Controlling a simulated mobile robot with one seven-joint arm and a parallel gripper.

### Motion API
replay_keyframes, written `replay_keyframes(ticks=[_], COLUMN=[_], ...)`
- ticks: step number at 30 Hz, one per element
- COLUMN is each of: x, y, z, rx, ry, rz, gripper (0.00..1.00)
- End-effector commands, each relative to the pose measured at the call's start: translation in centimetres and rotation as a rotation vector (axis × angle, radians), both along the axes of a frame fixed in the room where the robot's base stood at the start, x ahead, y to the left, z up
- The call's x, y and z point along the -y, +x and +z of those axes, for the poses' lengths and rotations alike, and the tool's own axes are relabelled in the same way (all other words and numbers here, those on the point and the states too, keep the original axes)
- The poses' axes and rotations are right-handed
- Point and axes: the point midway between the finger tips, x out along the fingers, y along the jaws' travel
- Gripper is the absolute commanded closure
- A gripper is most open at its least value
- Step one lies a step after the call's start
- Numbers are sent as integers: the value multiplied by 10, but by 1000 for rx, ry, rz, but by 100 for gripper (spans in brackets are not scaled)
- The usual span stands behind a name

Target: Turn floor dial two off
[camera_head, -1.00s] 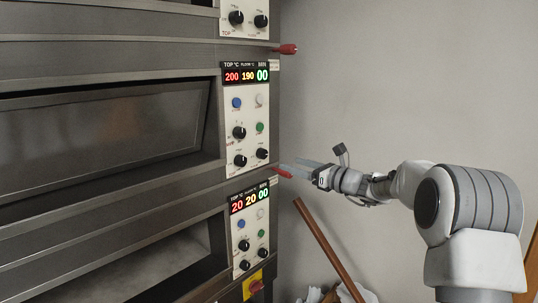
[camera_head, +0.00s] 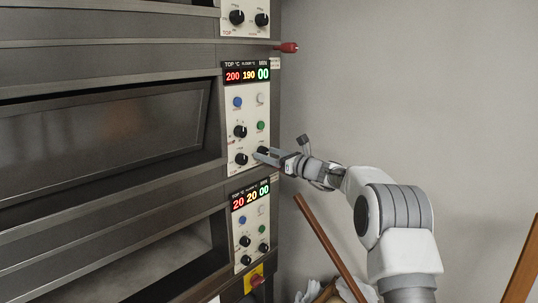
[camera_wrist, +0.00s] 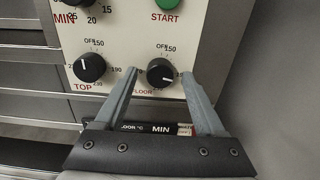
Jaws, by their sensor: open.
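The middle oven panel (camera_head: 232,115) shows 200, 190 and 00 on its display. Its black FLOOR dial (camera_head: 263,151) is at the lower right, partly covered by my gripper (camera_head: 260,156). In the wrist view the FLOOR dial (camera_wrist: 161,72) sits between my two open fingertips (camera_wrist: 159,76), with a finger on each side. Its white mark points to the right and slightly down, away from OFF at the top. I cannot tell whether the fingers touch it. The TOP dial (camera_wrist: 89,68) lies just left of the left finger.
A green START button (camera_wrist: 166,4) is above the dial. The lower panel (camera_head: 239,232) has similar dials and a display reading 20, 20 and 00. A red-tipped handle (camera_head: 288,48) sticks out above. A brown pole (camera_head: 328,246) leans below my arm. The wall at right is clear.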

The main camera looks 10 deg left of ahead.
Motion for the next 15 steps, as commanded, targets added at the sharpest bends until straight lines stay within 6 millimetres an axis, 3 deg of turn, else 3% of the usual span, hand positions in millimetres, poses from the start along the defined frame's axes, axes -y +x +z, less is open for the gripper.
replay_keyframes(ticks=[2, 13, 15], x=[0, 0, 0], y=[0, 0, 0], z=[0, 0, 0], rx=[0, 0, 0], ry=[0, 0, 0], rz=[0, 0, 0], gripper=[30, 97, 100])
